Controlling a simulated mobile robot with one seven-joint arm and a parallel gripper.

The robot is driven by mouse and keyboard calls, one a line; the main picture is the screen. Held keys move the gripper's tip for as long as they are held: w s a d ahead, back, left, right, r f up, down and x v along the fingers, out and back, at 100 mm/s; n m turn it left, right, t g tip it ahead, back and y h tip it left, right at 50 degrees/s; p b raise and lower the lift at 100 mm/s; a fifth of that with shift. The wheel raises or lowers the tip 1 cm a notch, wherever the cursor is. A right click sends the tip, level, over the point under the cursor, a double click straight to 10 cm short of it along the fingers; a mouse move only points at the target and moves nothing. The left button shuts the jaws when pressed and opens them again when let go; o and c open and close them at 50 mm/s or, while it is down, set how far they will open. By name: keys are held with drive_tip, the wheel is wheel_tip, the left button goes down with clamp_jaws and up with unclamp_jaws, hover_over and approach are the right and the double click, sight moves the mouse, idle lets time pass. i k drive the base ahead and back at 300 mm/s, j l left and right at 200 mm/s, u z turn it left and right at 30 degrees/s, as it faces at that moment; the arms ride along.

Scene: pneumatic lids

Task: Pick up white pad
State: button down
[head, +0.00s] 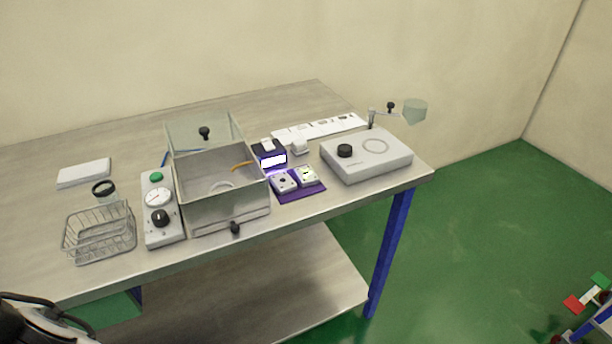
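A black and white part of my arm with a dark cable shows at the bottom left corner, in front of the table and well away from the pad. My gripper's fingers are not in view.
An open-lidded metal box (240,216) is mid-table; a white device (366,158) is at right.

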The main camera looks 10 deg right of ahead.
sight(300, 147)
drive_tip(key=i+l, duration=0.1)
drive_tip(key=l, duration=0.35)
drive_tip(key=i+l, duration=0.15)
drive_tip(key=l, duration=0.3)
drive_tip(key=i+l, duration=0.1)
drive_tip(key=l, duration=0.35)
drive_tip(key=i, duration=0.9)
drive_tip(key=u, duration=0.05)
